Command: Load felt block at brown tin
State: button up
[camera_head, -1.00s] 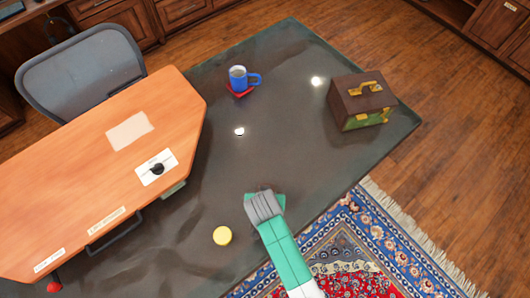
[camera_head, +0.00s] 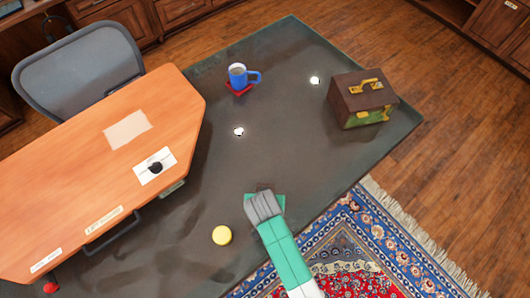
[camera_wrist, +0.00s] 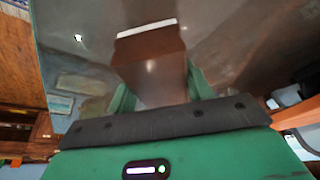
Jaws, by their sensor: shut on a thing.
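The brown tin (camera_head: 350,90), a box with a gold handle and clasp and a green-and-gold lower front, stands at the right of the dark table in the head view. My gripper (camera_head: 264,202) is near the table's front edge, well below and left of the tin. In the wrist view its green fingers are shut on a brown block (camera_wrist: 150,66) with a white strip along its far end, which I take as the felt block. In the head view the wrist hides nearly all of the block. I cannot tell whether it touches the table.
A blue mug (camera_head: 238,76) sits on a red coaster (camera_head: 238,90) at the back. An orange desk panel (camera_head: 90,185) covers the left. The table between gripper and tin looks clear.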

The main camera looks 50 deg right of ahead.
jog(key=shift+f, duration=0.5)
dwell(1.5)
notch_tip(320, 180, up, 7)
jog(key=p, duration=0.7)
jog(key=shift+r, duration=0.15)
dwell(0.6)
jog(key=w+a+r+n+t+y, duration=0.1)
jog(key=w+a+r+n+y, duration=0.1)
jog(key=w+a+r+n, duration=0.65)
jog(key=w+a+r+n+t+y, duration=0.1)
jog(key=w+a+r+n+y, duration=0.15)
jog(key=w+a+r, duration=0.95)
jog(key=s+a+r+p, duration=0.2)
jog(key=s+r+p, duration=0.4)
jog(key=s+p, duration=0.5)
jog(key=h+p, duration=0.1)
jog(key=p, duration=0.2)
jog(key=shift+s+a+r, duration=0.35)
